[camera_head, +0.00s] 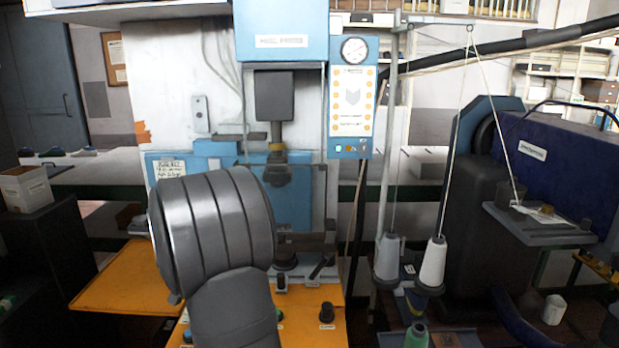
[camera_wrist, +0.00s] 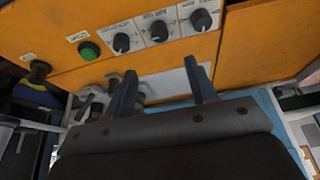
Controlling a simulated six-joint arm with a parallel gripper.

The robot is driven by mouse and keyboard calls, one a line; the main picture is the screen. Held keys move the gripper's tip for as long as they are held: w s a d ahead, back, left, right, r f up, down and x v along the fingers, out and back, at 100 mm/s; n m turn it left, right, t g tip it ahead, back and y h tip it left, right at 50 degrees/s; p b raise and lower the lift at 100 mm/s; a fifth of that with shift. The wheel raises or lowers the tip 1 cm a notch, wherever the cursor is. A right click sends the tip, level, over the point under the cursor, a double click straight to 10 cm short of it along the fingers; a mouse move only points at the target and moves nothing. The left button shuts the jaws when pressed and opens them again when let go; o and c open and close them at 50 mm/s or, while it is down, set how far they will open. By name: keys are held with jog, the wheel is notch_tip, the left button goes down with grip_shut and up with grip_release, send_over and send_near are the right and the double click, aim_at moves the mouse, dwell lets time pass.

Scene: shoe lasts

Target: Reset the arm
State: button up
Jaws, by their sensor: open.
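My gripper (camera_wrist: 160,68) shows in the wrist view with its two dark fingers apart. It is open and I see nothing between the fingers. Beyond it is the orange control panel (camera_wrist: 170,66) of a machine, with black knobs and a green button. In the head view my grey arm stands in the foreground, before the blue and white machine (camera_head: 282,22). The arm hides part of that machine, and my gripper cannot be made out there. I cannot make out a shoe last.
An orange side shelf (camera_head: 128,277) juts out left of my arm. Thread cones (camera_head: 433,262) on a stand are to the right. A dark blue machine (camera_head: 565,160) stands farther right. A white box (camera_head: 25,188) sits at the far left.

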jog(key=x, duration=1.3)
jog(key=shift+f, duration=0.25)
jog(key=shift+s+d+r+n, duration=0.1)
jog(key=shift+r+n, duration=0.2)
jog(key=shift+n, duration=0.2)
jog(key=shift+d+n+g+y, duration=0.15)
jog(key=shift+n+y, duration=0.3)
jog(key=shift+n, duration=0.65)
jog(key=shift+a+n+g+y, duration=0.15)
jog(key=shift+n+y, duration=0.35)
jog(key=shift+n, duration=0.6)
jog(key=shift+d+n+g+y, duration=0.2)
jog(key=shift+n+y, duration=0.25)
jog(key=shift+n, duration=0.65)
jog(key=shift+n+g+y, duration=0.5)
jog(key=shift+n, duration=1.5)
jog(key=shift+w+n+g, duration=0.15)
jog(key=shift+n+g, duration=0.25)
jog(key=shift+n, duration=0.65)
jog(key=shift+w+n+g, duration=0.1)
jog(key=shift+n+g, duration=0.3)
jog(key=shift+n, duration=0.65)
jog(key=shift+y, duration=0.3)
jog(key=shift+o, duration=0.2)
